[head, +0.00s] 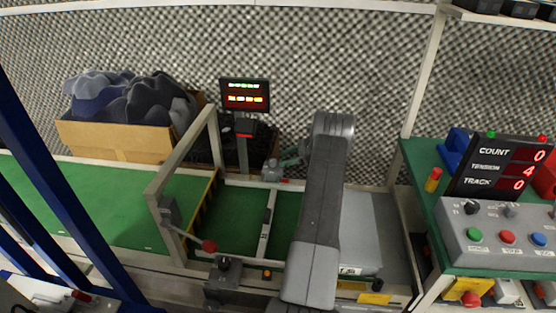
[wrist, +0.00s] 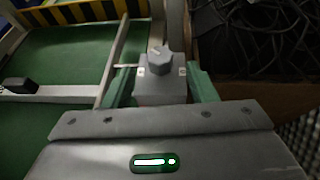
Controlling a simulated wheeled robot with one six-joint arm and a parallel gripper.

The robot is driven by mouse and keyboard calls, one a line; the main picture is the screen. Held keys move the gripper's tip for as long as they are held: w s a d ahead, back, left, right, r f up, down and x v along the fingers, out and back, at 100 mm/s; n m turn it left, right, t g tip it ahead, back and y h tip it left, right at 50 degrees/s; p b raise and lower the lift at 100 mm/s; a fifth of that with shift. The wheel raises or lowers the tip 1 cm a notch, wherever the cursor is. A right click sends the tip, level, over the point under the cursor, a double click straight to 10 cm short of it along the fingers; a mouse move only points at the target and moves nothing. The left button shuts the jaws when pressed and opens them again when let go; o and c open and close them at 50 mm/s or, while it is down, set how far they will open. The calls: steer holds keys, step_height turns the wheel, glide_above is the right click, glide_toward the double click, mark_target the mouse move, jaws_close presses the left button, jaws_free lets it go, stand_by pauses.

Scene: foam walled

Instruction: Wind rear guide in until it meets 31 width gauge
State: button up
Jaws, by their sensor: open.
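My gripper (head: 290,160) reaches over the far side of the green conveyor and is partly hidden by my arm. In the wrist view its two green fingers (wrist: 161,68) stand apart, one on each side of a grey ribbed knob (wrist: 159,60) on a grey block (wrist: 160,87). I cannot tell whether they touch it. The knob's block also shows in the head view (head: 271,171). A pale rail (head: 265,226) crosses the green bed; I cannot tell whether it is the rear guide. No 31 marking is legible, so I cannot identify the width gauge.
A metal frame with a red-ball lever (head: 209,245) stands at the conveyor's near side. A lit display (head: 244,95) stands behind the knob. A cardboard box of dark foam pieces (head: 115,140) sits behind left. A control panel (head: 500,235) is at right.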

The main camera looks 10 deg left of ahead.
mark_target(273, 164)
steer(key=p+v, duration=0.1)
steer(key=v, duration=0.8)
steer(key=shift+r, duration=0.1)
steer(key=b+x, duration=0.2)
steer(key=x, duration=1.1)
steer(key=shift+a+f, duration=0.25)
steer(key=shift+f, duration=0.05)
steer(key=shift+s, duration=0.1)
steer(key=shift+d+r, duration=0.1)
